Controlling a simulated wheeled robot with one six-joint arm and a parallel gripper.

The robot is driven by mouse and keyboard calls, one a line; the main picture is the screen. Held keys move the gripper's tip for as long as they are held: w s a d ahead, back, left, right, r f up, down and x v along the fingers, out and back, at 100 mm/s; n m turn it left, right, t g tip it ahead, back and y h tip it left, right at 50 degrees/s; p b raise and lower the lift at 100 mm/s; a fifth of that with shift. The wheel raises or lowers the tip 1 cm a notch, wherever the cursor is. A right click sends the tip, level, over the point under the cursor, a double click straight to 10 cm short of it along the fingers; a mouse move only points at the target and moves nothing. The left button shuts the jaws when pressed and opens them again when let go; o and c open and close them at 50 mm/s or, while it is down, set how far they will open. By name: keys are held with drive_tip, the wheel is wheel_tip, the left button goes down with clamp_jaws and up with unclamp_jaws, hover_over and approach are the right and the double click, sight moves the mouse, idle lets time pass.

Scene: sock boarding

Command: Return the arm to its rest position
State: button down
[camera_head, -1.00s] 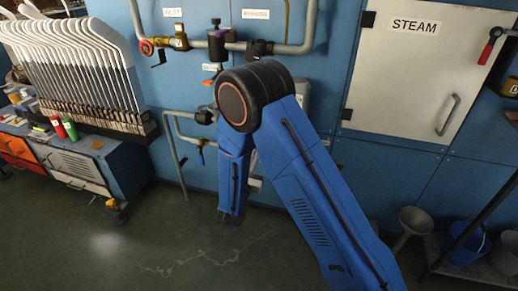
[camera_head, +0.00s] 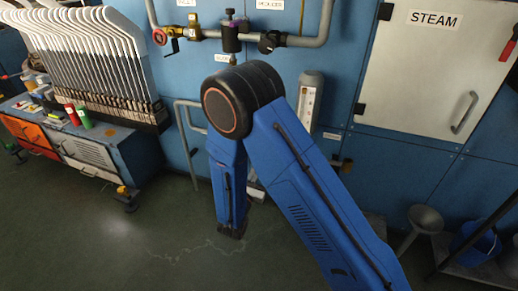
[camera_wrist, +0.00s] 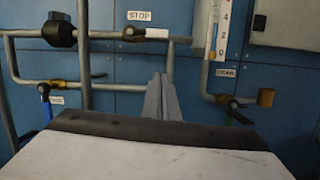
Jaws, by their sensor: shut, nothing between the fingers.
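My blue arm (camera_head: 310,195) is bent at a black elbow joint in the middle of the head view, with its forearm (camera_head: 227,185) pointing down. The gripper is not clearly visible in the head view. In the wrist view, my gripper (camera_wrist: 162,92) shows as two grey fingers standing close together, shut with nothing between them. The fingers point towards the blue wall panels and pipework, and I see nothing touching them.
Pipes with valves (camera_head: 232,35) and a white gauge (camera_head: 309,102) are on the blue wall behind the arm. A rack of white sock boards (camera_head: 95,50) stands on a bench at left. A white STEAM door (camera_head: 425,75), grey funnel (camera_head: 426,218) and blue bucket (camera_head: 475,243) are at right.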

drive_tip(key=s+d+r+m+g+h, duration=0.2)
drive_tip(key=s+d+r+m+g, duration=0.3)
drive_tip(key=d, duration=0.5)
drive_tip(key=s+d+r+m+g+h, duration=0.35)
drive_tip(key=d+m+g, duration=0.25)
drive_tip(key=d, duration=0.4)
drive_tip(key=s+d+r+m+g+h, duration=0.1)
drive_tip(key=s+d+r+m+g, duration=0.4)
drive_tip(key=d, duration=0.5)
drive_tip(key=s+d+r+m+g+y, duration=0.1)
drive_tip(key=s+d+m+g+y, duration=0.2)
drive_tip(key=s, duration=0.4)
drive_tip(key=s+d+m+g+y, duration=0.1)
drive_tip(key=s+d+m+y, duration=0.1)
drive_tip(key=s+m+y, duration=0.3)
drive_tip(key=s+a+r+m+t+y, duration=0.5)
drive_tip(key=s+a+m+y, duration=0.1)
drive_tip(key=s, duration=0.2)
drive_tip(key=shift+s+a+m, duration=0.3)
drive_tip(key=shift+a+m, duration=0.05)
drive_tip(key=shift+m, duration=0.05)
